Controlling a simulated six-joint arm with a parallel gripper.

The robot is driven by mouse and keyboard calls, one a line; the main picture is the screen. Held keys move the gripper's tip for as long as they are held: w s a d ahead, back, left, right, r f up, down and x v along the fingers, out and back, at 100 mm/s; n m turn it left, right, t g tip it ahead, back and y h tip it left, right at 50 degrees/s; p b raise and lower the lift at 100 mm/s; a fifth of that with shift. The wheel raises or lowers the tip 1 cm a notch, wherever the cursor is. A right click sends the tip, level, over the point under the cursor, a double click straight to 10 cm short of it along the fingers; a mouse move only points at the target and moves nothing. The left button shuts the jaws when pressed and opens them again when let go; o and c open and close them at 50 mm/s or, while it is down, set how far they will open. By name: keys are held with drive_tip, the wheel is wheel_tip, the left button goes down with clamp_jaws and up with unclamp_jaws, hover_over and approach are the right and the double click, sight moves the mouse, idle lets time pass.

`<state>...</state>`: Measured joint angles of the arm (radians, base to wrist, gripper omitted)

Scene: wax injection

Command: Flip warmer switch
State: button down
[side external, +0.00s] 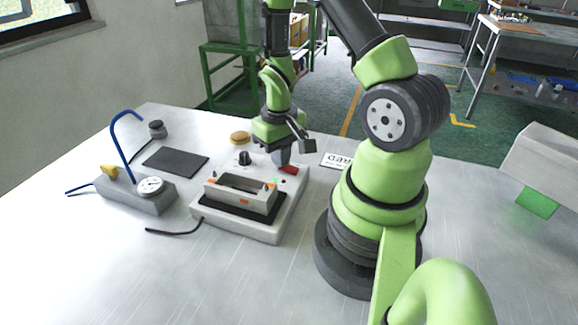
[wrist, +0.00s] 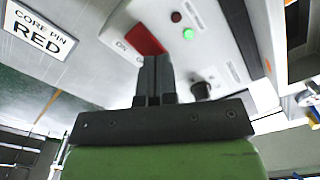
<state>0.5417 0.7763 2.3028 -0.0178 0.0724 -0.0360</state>
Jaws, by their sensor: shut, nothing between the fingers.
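The wax warmer (side external: 270,225) is a pale box on the table with a metal mould block on top. Its red rocker switch (side external: 289,170) is at the back right of its panel. In the wrist view the red switch (wrist: 146,38) sits beside a label whose letters read partly as "ON". A green light (wrist: 187,34) and a small dark red light (wrist: 176,17) are next to it. My gripper (side external: 282,158) is shut and empty, pointing down with its tips close to the switch. In the wrist view the shut fingers (wrist: 156,66) cover part of the switch's lower edge; whether they touch cannot be told.
A black knob (side external: 244,158) stands on the panel left of my gripper. A "CORE PIN RED" card (side external: 338,161) lies to the right. A grey injector unit (side external: 140,192) with a gauge and blue hose, and a dark mat (side external: 175,162), are at left. The front of the table is clear.

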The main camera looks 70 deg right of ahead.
drive_tip(key=shift+f, duration=0.25)
drive_tip(key=shift+r, duration=3.5)
drive_tip(key=w+a+r+t, duration=0.1)
drive_tip(key=a+r+t, duration=0.15)
drive_tip(key=r, duration=0.35)
drive_tip(key=a+r+t, duration=0.1)
drive_tip(key=a+r, duration=0.3)
drive_tip(key=r, duration=0.1)
drive_tip(key=s+a+r+n+t+y, duration=0.2)
drive_tip(key=s+a+r+t, duration=0.1)
drive_tip(key=s+a+r, duration=0.3)
wheel_tip(320, 180, up, 3)
drive_tip(key=shift+s+a+f+t, duration=0.2)
drive_tip(key=shift+s+a+t, duration=0.2)
drive_tip(key=shift+a, duration=0.8)
